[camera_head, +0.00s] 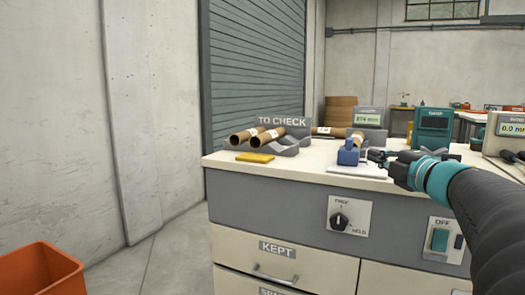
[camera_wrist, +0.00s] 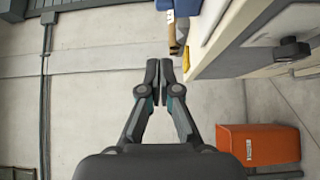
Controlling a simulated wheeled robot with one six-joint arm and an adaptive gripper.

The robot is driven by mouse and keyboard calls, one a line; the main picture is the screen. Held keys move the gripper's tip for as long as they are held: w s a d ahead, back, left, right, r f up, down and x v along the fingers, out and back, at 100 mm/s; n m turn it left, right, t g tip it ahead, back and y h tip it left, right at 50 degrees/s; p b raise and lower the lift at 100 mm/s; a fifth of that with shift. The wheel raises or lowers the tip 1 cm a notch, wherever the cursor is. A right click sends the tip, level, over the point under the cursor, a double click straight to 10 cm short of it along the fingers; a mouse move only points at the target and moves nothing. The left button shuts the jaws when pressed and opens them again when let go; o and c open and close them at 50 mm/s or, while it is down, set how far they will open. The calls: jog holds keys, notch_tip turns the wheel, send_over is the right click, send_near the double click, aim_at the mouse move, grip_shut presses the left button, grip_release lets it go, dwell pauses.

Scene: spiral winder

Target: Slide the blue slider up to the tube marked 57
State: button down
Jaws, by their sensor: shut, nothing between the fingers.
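The blue slider (camera_head: 348,156) stands on the bench top near its front edge, by a white plate. A blue part, probably the same slider, shows at the top edge of the wrist view (camera_wrist: 187,7). My gripper (camera_head: 374,157) is just right of the slider in the head view; I cannot tell whether they touch. In the wrist view my gripper (camera_wrist: 160,62) has its fingers together and empty. A brown tube (camera_head: 329,131) lies behind the slider. Two more tubes (camera_head: 246,135) (camera_head: 267,137) lie on the grey TO CHECK rack (camera_head: 290,150). No number 57 is readable.
A yellow block (camera_head: 255,157) lies in front of the rack. A display (camera_head: 368,117) and a teal device (camera_head: 431,128) stand further back. The bench front has a black knob (camera_head: 340,221), a switch (camera_head: 440,239) and drawers. An orange bin (camera_head: 40,275) stands on the floor.

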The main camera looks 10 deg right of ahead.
aim_at(353, 151)
jog(key=shift+n+y, duration=0.4)
jog(key=shift+n, duration=0.1)
jog(key=w, duration=0.3)
jog(key=w+a, duration=0.1)
jog(key=w, duration=0.5)
jog(key=shift+w+a+f, duration=0.35)
jog(key=shift+a, duration=0.05)
jog(key=shift+w+d, duration=0.45)
jog(key=shift+w, duration=0.2)
jog(key=shift+w+d, duration=0.45)
jog(key=shift+w, duration=0.15)
jog(key=shift+w+d, duration=0.25)
jog(key=shift+w, duration=0.15)
jog(key=shift+r, duration=0.1)
jog(key=shift+w+d+r+p, duration=0.1)
jog(key=shift+w+d+p, duration=0.35)
jog(key=shift+w, duration=0.15)
jog(key=shift+w+d+p, duration=0.35)
jog(key=shift+w+p, duration=0.1)
jog(key=shift+w, duration=0.1)
jog(key=shift+s, duration=0.15)
